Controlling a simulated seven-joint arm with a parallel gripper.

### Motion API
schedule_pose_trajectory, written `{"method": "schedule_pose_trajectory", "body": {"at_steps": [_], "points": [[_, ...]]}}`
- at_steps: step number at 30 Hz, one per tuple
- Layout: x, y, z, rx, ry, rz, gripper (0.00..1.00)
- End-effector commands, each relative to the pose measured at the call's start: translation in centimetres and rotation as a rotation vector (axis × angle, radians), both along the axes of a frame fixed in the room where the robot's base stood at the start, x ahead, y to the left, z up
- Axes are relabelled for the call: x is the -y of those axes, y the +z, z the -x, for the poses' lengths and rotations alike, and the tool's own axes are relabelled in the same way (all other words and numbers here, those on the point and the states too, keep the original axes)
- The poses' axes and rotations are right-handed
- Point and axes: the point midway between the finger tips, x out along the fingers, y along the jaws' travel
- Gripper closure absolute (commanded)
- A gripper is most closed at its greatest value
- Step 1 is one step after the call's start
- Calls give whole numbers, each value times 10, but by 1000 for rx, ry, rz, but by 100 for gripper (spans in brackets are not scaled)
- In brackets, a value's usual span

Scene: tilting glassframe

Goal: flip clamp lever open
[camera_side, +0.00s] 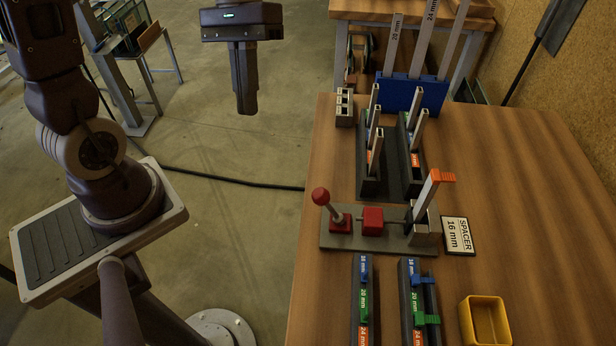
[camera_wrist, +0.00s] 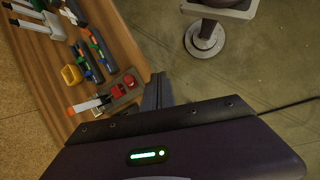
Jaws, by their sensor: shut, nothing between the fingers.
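The clamp stands on a grey base plate (camera_side: 385,243) on the wooden table. Its lever (camera_side: 333,206) has a red ball knob and leans up and to the left from a red foot. A red block (camera_side: 372,221) sits mid-plate. A silver bar with an orange tip (camera_side: 440,177) leans up at the right end. In the wrist view the clamp's red parts (camera_wrist: 119,90) lie just left of my fingers. My gripper (camera_side: 246,110) is shut and empty, pointing down over the floor beyond the table's left edge, apart from and higher than the clamp.
A card (camera_side: 457,236) reading "SPACER 16 mm" lies right of the clamp. Dark racks holding silver bars (camera_side: 376,150) stand behind it. Slotted rails with coloured labels (camera_side: 363,300) and a yellow bin (camera_side: 485,322) are in front. Bare tabletop lies to the right.

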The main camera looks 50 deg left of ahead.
Motion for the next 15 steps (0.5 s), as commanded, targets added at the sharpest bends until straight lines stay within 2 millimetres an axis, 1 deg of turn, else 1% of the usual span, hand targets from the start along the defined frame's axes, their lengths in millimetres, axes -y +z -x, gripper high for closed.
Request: {"method": "schedule_pose_trajectory", "body": {"at_steps": [1, 5, 7, 12, 15], "points": [[-4, -13, -10, -91, 50, 63, 100], [-13, -43, -32, -297, 180, 246, 100], [-19, -61, -43, -400, 252, 356, 100], [-35, -109, -61, -617, 424, 640, 100], [-43, -133, -67, -708, 507, 791, 100]]}}
